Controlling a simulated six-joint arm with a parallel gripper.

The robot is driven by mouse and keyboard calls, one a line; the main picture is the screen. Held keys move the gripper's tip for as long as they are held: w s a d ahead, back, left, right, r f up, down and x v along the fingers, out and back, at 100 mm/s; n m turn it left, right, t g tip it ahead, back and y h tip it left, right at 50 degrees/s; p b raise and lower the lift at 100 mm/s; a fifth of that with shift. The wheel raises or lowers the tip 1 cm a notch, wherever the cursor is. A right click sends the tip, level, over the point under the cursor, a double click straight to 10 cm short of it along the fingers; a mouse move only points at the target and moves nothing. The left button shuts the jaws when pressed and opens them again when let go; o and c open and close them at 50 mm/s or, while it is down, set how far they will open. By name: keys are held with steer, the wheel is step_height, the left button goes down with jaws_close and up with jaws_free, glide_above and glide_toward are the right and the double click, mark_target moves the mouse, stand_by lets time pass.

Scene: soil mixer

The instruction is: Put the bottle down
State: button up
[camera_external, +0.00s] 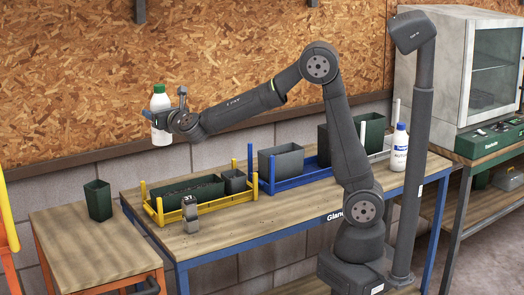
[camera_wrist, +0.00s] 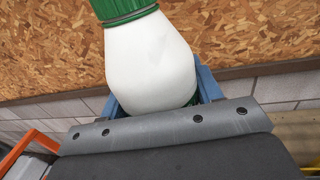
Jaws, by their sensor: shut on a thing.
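A white bottle with a green cap (camera_external: 160,103) is held in the air by my gripper (camera_external: 150,117) at the upper left of the external view. The bottle looks upright and is well above the bench. In the wrist view the bottle (camera_wrist: 152,60) fills the top middle, cap toward the top edge. The blue fingers of my gripper (camera_wrist: 155,97) show on both sides of it and are shut on it. The lower part of the bottle is hidden behind the gripper body in the wrist view.
A wooden workbench (camera_external: 225,225) stands below, with a yellow-railed rack (camera_external: 160,216) holding dark containers, and a small grey object marked 31 (camera_external: 190,217). A lower side table (camera_external: 80,250) carries a dark green pot (camera_external: 98,200). Another white bottle (camera_external: 399,150) stands at the bench's right end.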

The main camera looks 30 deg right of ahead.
steer(key=s+a+n+g+y, duration=0.3)
steer(key=s+a+n+y, duration=0.3)
steer(key=s+a, duration=1.2)
step_height(320, 180, down, 12)
steer(key=w+a+m+y, duration=0.1)
steer(key=w+a, duration=0.1)
steer(key=s+a+f, duration=0.5)
steer(key=a+f, duration=0.4)
steer(key=f, duration=0.2)
steer(key=shift+s+a, duration=0.15)
steer(key=shift+s, duration=0.25)
steer(key=o, duration=1.4)
steer(key=shift+f, duration=0.15)
steer(key=shift+c, duration=0.2)
